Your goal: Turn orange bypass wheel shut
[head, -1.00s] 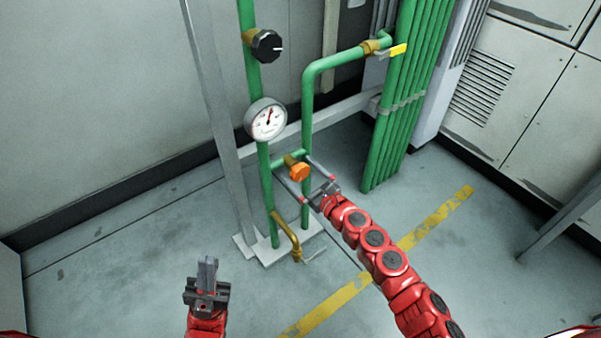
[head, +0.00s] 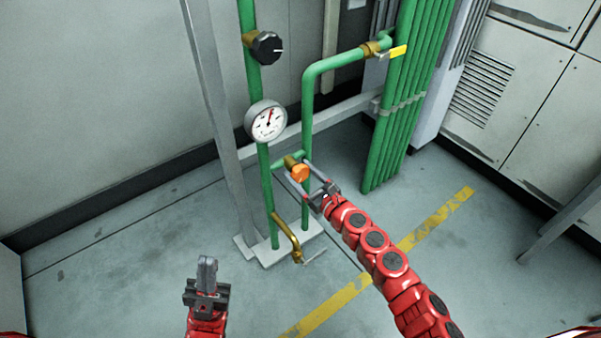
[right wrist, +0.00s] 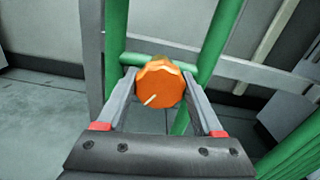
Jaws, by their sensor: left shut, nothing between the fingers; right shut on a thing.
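The orange bypass wheel (head: 300,173) sits on a brass valve on the short green cross pipe between two upright green pipes. In the right wrist view the wheel (right wrist: 159,84) faces the camera, with a pale pointer mark aimed to the lower left. My right gripper (head: 301,180) is shut on the wheel, one finger on each side of it; the fingers also show in the right wrist view (right wrist: 159,95). My left gripper (head: 207,268) is shut and empty, low in front, well apart from the pipes.
A white gauge (head: 266,121) and a black knob (head: 267,47) are on the left pipe above the wheel. A yellow-handled valve (head: 398,51) is at upper right. A brass drain tap (head: 291,242) sits below. Open floor lies around the base plate (head: 270,256).

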